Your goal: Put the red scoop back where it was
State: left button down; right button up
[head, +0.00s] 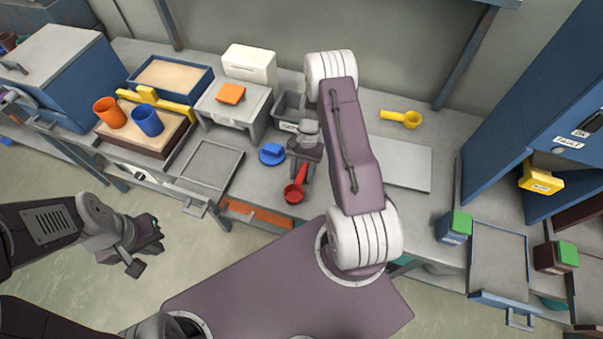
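The red scoop (294,193) is at the middle of the counter, near its front edge, with its round bowl toward me and its handle pointing away. My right gripper (302,173) is over the handle, with a finger on either side of it. The gripper hides the handle's far end, and I cannot tell whether the fingers press on it or whether the scoop is lifted. My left gripper (148,252) is open and empty, low over the floor in front of the counter at the left.
A blue round item (271,154) lies just left of the red scoop. A grey bin (288,112) is behind it. A yellow scoop (402,118) and a pale flat plate (405,165) are to the right. Orange (110,113) and blue (147,121) cups stand at the left.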

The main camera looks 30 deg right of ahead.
jog(key=shift+r, duration=0.3)
jog(key=v, duration=1.2)
jog(key=s+a+r+n+t+h, duration=0.3)
jog(key=s+a+r+n+t, duration=0.1)
jog(key=s+a+r+n, duration=0.3)
jog(key=s+a+n, duration=0.2)
jog(key=s+a, duration=0.2)
jog(key=shift+s+a+n+b, duration=0.3)
jog(key=shift+s+n, duration=0.1)
jog(key=shift+s+r, duration=0.15)
jog(key=shift+r, duration=0.05)
